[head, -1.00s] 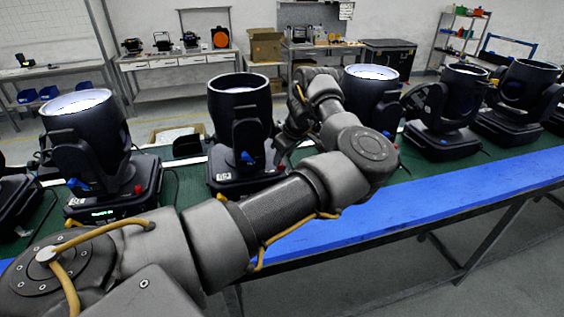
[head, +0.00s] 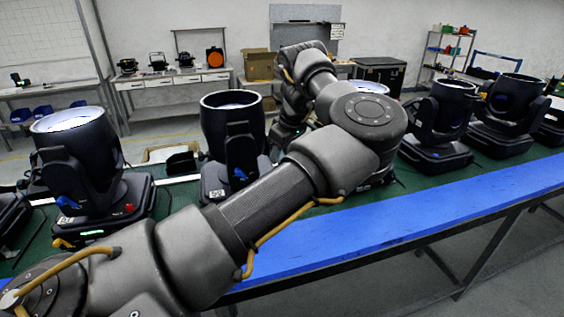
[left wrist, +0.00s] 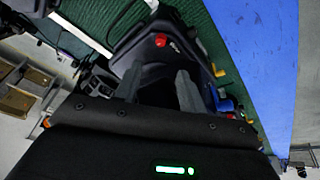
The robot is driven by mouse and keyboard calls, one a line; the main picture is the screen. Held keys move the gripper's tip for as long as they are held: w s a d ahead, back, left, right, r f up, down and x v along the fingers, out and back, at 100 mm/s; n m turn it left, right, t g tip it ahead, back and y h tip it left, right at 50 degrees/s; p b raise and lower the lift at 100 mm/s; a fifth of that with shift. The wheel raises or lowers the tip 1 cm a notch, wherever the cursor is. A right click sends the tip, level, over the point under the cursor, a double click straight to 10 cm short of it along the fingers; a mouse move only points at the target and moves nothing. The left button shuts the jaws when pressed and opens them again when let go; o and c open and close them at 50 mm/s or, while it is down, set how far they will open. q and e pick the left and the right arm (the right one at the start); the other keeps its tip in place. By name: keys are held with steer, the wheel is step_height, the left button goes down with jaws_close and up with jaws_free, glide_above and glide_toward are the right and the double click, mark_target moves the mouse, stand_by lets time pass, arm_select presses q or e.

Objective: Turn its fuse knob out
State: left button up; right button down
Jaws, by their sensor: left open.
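The red fuse knob (left wrist: 161,40) is on the dark base (left wrist: 145,52) of a stage light in the left wrist view. My left gripper (left wrist: 158,75) is open there; its two grey fingers stand apart, with nothing held between them. The knob shows beyond the fingertips, roughly in line with the gap, and looks apart from them. In the head view my left gripper hangs behind my bent arm, near the middle light (head: 233,135); its fingertips are hidden. I cannot tell for sure which light the wrist view shows. My right gripper is not in view.
Several similar lights stand in a row on the green bench top, including a left one (head: 75,160) with its own red knob (head: 129,208) and a right one (head: 437,125). The bench's blue front strip (head: 400,222) is clear. Cables lie between bases.

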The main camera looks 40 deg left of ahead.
arm_select(q)
steer(key=w+f+n+g+h+p, duration=0.2)
steer(key=w+f+n+h+p, duration=0.15)
steer(key=w, duration=0.25)
steer(key=s+a+f+n+p, duration=0.1)
steer(key=f, duration=0.1)
steer(key=s+a+f+n+g+y+p, duration=0.1)
steer(key=f+n, duration=0.1)
steer(key=s+a+f+n+g+y+p, duration=0.1)
steer(key=s+f+n, duration=0.1)
steer(key=shift+s+a, duration=0.1)
steer(key=shift+a, duration=0.05)
steer(key=shift+s+a+f, duration=0.1)
steer(key=shift+f, duration=0.45)
jaws_close()
